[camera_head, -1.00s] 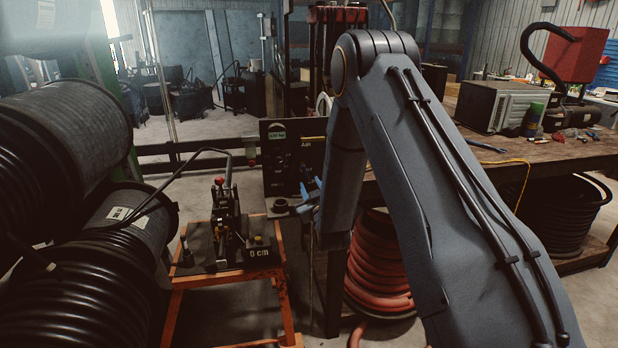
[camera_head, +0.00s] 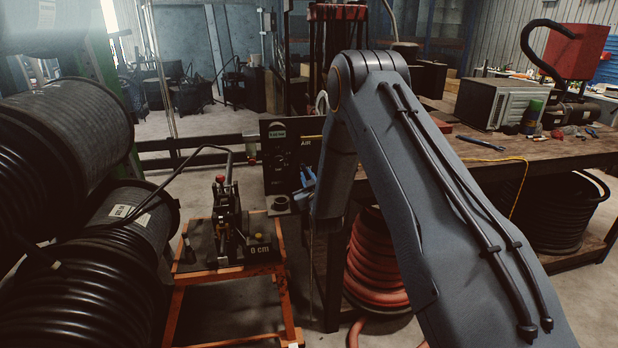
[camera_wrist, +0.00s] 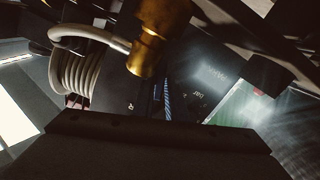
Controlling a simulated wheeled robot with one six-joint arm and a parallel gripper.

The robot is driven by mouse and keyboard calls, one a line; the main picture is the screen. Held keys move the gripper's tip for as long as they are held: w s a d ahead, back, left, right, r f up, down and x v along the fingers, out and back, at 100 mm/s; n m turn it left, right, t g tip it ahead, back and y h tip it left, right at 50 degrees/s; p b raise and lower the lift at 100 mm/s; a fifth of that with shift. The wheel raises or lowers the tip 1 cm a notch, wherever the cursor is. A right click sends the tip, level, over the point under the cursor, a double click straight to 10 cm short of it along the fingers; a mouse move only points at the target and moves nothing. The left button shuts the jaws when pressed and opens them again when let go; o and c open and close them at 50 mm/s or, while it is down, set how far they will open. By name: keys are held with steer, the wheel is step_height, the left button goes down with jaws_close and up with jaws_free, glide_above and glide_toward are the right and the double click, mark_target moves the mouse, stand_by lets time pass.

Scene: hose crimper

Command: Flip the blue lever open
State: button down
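A small light-blue, forked part (camera_head: 304,186) shows in the head view beside the lower end of my arm, in front of the black AIR panel (camera_head: 276,150). I cannot tell whether it is the blue lever or part of my gripper. In the wrist view a narrow blue strip (camera_wrist: 167,100) shows below a brass fitting (camera_wrist: 158,35); I cannot tell if it is the lever. A broad dark shape fills the bottom of the wrist view. My gripper's fingertips cannot be made out, and no held object is visible.
An orange-framed stand (camera_head: 176,290) with a small black machine (camera_head: 228,225) is left of my arm. Large black hose reels (camera_head: 75,130) fill the left. A red hose coil (camera_head: 375,265) and workbench (camera_head: 560,150) are right. A coiled pale hose (camera_wrist: 75,72) is near the wrist.

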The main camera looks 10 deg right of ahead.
steer(key=shift+a+f+m+b, duration=0.15)
steer(key=shift+a+m+b, duration=0.15)
steer(key=shift+m+b, duration=0.65)
steer(key=shift+a+m+b, duration=0.25)
steer(key=shift+m+b, duration=0.45)
steer(key=shift+m, duration=0.35)
steer(key=c, duration=1.8)
jaws_free()
steer(key=shift+o, duration=0.2)
steer(key=s+b, duration=0.2)
steer(key=s, duration=0.6)
